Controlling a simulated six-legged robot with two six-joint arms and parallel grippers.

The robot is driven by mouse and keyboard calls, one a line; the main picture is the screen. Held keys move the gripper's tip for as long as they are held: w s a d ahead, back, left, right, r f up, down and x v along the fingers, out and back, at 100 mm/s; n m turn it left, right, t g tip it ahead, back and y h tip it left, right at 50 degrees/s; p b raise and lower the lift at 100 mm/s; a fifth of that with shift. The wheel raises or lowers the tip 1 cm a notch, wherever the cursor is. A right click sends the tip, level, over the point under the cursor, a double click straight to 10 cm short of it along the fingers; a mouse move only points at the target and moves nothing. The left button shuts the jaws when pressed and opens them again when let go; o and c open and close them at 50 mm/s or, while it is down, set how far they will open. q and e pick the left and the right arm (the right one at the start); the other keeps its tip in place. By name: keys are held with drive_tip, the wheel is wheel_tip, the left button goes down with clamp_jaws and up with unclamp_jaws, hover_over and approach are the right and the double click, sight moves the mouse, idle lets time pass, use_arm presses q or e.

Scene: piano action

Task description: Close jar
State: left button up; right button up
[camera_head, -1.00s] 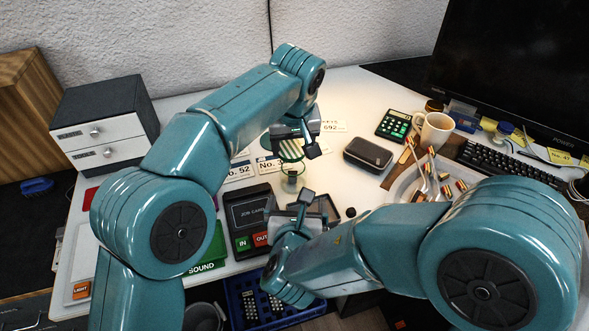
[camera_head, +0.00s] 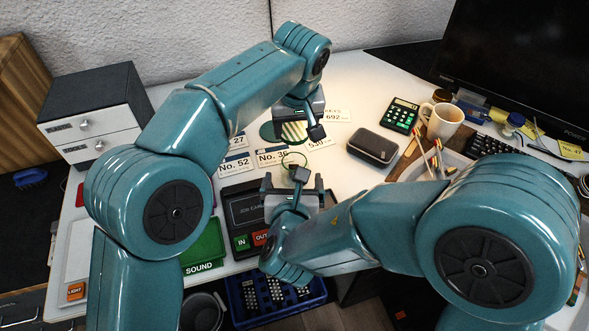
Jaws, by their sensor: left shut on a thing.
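The green-rimmed, striped round lid (camera_head: 290,132) is at my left gripper (camera_head: 306,129), which is shut on it and holds it above the desk. The clear glass jar (camera_head: 294,159) stands nearer to me, below the lid in the picture and apart from it. Its round open rim shows, while its lower body is mostly hidden by my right gripper (camera_head: 294,182). My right gripper is right at the jar, on its near side. I cannot tell whether its fingers touch the glass.
Number cards (camera_head: 272,157) lie left of the jar. A black case (camera_head: 374,147), calculator (camera_head: 402,115) and mug (camera_head: 444,121) stand to the right. A dark card box (camera_head: 245,207) lies by my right gripper. A blue crate (camera_head: 240,304) is below the desk edge.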

sight(295, 155)
drive_tip(key=x, duration=1.1)
drive_tip(key=shift+d+f, duration=0.1)
drive_tip(key=c, duration=1.5)
use_arm(q)
drive_tip(key=shift+f, duration=2.5)
use_arm(e)
drive_tip(key=shift+c, duration=0.2)
use_arm(q)
drive_tip(key=shift+f, duration=0.1)
